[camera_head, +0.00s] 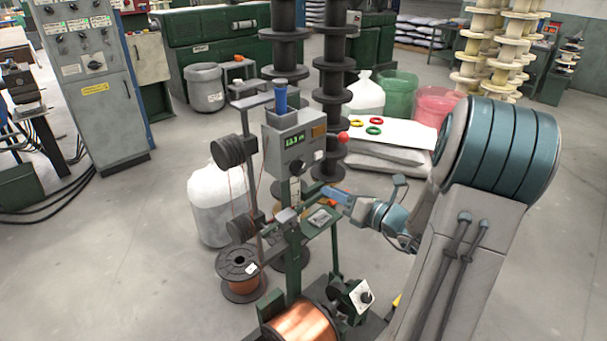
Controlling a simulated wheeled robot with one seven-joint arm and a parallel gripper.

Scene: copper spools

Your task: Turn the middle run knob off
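A grey control box (293,143) with a lit green display stands on the winding machine, with a dark round knob (295,166) low on its front. A smaller box low on the machine bears a pale plate with a dark knob (365,297). The grey cabinet at the upper left has several small knobs and a larger dark knob (95,66). Labels are too small to read, so I cannot tell which is the middle run knob. My gripper (352,204) is beside the machine's small shelf, below and right of the control box. Its fingers are too small to judge.
A copper spool (302,322) lies at the machine's foot, and another spool (241,272) stands on the floor to its left. A red-ball lever (343,137) sticks out right of the control box. Wrapped sacks (388,158) lie behind my arm.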

